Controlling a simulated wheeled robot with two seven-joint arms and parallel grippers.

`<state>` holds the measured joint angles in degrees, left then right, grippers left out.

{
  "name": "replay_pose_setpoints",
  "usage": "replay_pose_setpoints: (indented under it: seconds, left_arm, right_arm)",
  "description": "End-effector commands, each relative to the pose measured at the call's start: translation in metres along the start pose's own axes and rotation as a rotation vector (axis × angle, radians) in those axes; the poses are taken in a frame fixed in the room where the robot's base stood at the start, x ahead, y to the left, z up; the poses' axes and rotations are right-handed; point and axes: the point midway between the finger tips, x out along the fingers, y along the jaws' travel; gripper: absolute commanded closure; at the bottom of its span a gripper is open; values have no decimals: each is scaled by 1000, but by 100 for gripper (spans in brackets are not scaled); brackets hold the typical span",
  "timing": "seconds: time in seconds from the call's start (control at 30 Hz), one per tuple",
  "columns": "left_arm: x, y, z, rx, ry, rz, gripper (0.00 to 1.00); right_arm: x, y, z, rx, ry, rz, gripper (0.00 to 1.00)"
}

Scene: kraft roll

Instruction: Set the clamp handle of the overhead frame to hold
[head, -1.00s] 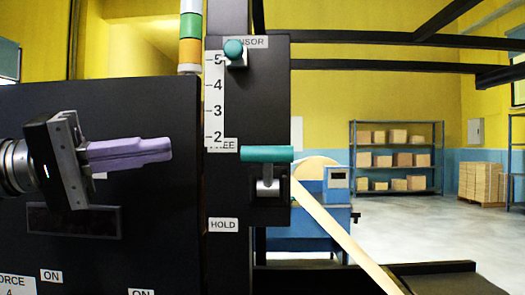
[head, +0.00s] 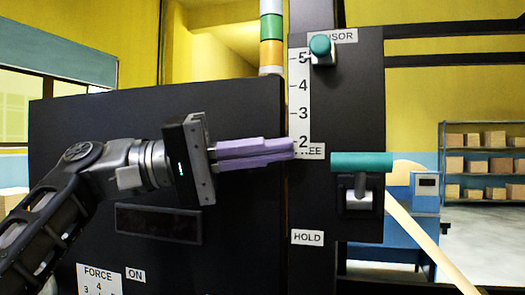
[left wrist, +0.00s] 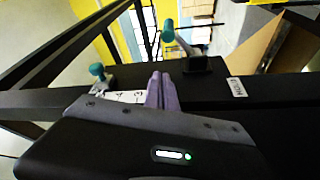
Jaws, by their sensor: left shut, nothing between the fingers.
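The clamp handle (head: 361,163) is a teal bar on a grey stem, on the dark upright of the overhead frame. It stands at the height of the upper label, partly covered and ending in "EE", above the HOLD label (head: 307,237). My left gripper (head: 292,149) is shut and empty. Its purple fingers point right, with the tips a little left of the handle and apart from it in the head view. In the left wrist view the handle (left wrist: 168,31) shows beyond the fingertips (left wrist: 161,74). My right gripper is not in view.
A teal sensor knob (head: 320,45) sits above on the same upright, beside a numbered scale (head: 299,100). A dark panel (head: 70,130) fills the left. A blue machine (head: 400,235) and pale strip stand behind the handle. Shelves (head: 480,165) are far right.

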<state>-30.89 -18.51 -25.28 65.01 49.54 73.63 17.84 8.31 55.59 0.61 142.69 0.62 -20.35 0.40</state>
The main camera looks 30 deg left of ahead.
Motion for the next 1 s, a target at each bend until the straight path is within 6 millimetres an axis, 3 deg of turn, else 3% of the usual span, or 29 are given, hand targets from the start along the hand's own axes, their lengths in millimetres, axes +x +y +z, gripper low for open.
replay_pose_setpoints:
  seconds: [0.33, 0.6, 1.0]
  left_arm:
    - [72, 1, 0, -2, -4, -2, 100]
    - [59, 0, 32, -2, -1, 0, 100]
    - [57, -1, 38, -1, 0, -1, 100]
  right_arm:
    - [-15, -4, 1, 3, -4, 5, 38]
    - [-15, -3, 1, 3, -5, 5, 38]
    - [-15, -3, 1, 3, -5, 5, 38]
